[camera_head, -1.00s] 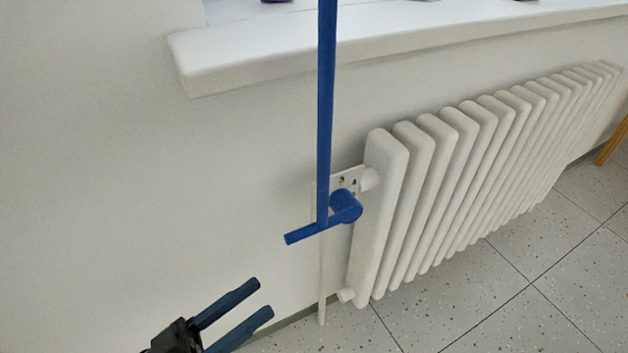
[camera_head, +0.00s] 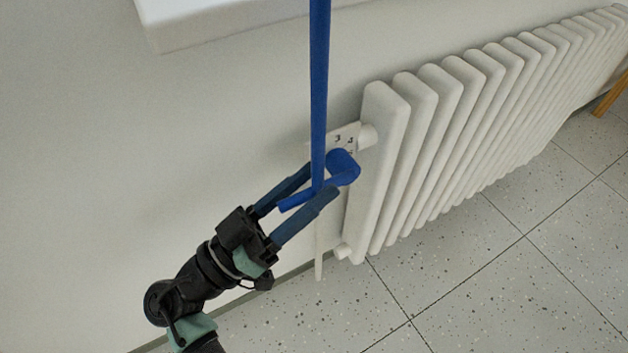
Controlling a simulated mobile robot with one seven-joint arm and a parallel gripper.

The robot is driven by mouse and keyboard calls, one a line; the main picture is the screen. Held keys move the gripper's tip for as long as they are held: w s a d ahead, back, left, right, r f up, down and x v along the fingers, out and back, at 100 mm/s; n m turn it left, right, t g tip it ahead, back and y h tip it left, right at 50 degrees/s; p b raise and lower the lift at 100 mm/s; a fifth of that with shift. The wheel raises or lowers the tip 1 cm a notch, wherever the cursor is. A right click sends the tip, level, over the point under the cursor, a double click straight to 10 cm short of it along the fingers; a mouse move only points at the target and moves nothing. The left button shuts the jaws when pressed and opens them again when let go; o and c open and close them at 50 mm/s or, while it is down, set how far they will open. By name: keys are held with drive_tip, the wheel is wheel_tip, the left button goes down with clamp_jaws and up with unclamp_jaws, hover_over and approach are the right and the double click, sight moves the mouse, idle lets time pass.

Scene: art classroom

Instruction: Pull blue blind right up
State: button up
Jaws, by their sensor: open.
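The blue blind's pull (camera_head: 319,90) is a straight blue strip that hangs down from the top of the view. At its lower end is a blue crossbar handle (camera_head: 296,202) with a rounded knob (camera_head: 343,165) on its right. My gripper (camera_head: 322,180) is open, with one blue finger on each side of the crossbar. The fingertips are at the strip's lower end. I cannot tell whether either finger touches the handle. The blind itself is out of view.
A white ribbed radiator (camera_head: 450,140) stands just right of the handle, along the wall. A white windowsill (camera_head: 200,22) juts out above. The speckled tile floor (camera_head: 480,270) is clear.

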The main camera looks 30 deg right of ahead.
drive_tip(key=shift+d+r, duration=0.2)
drive_tip(key=shift+d, duration=0.3)
drive_tip(key=shift+w, duration=0.1)
drive_tip(key=c, duration=0.7)
clamp_jaws()
drive_tip(key=shift+w+a, duration=0.1)
